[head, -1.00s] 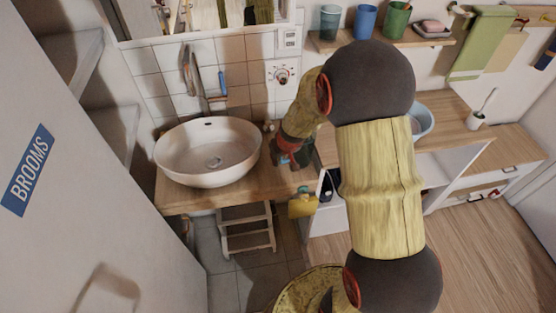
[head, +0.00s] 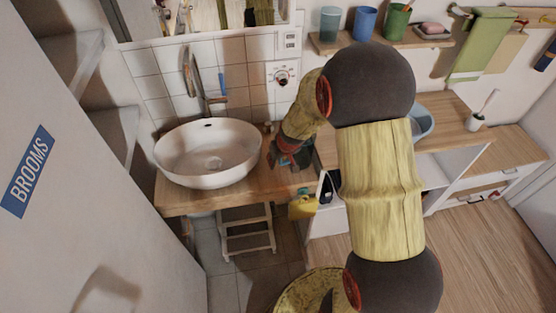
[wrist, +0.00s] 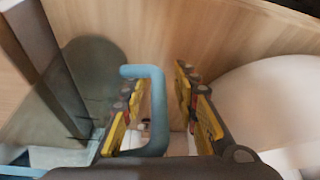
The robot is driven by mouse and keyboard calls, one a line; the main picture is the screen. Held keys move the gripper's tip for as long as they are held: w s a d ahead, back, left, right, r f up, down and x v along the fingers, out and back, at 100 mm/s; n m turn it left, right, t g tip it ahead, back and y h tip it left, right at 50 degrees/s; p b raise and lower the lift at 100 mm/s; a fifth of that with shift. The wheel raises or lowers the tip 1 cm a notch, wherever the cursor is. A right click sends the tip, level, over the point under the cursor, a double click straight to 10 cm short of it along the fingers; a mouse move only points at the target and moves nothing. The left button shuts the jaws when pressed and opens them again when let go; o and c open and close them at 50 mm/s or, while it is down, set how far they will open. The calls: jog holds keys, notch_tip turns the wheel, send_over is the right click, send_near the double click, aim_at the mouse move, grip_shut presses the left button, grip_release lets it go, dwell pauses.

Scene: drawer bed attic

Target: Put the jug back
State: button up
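In the wrist view, the light blue handle (wrist: 158,110) of the jug stands between the two yellow fingers of my gripper (wrist: 160,95). The fingers are apart, with a visible gap between the handle and the right finger. The handle is close to the left finger; I cannot tell whether they touch. A smoky see-through body (wrist: 92,75), seemingly the jug's, shows to the left of the handle. In the head view, my gripper (head: 288,156) is low over the wooden counter, just right of the white basin. The jug cannot be made out clearly there.
The white basin (head: 207,155) stands on the wooden counter (head: 235,196). A yellow item (head: 302,208) is at the counter's front right edge. A shelf (head: 375,42) with cups is above, and a light blue bowl (head: 422,122) stands behind my arm. A step stool (head: 246,233) is below.

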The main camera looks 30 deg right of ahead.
jog(key=a+p+v, duration=0.2)
jog(key=v, duration=0.8)
jog(key=w+a+p+v, duration=0.1)
jog(key=a+p+v, duration=0.1)
jog(key=v, duration=0.9)
jog(key=s+a+r, duration=0.3)
jog(key=s+r, duration=0.4)
jog(key=s, duration=0.3)
jog(key=s+a+r+t, duration=0.1)
jog(key=s+a+r, duration=0.3)
jog(key=s+r, duration=0.3)
jog(key=s, duration=0.3)
jog(key=shift+n, duration=0.4)
jog(key=shift+a, duration=0.25)
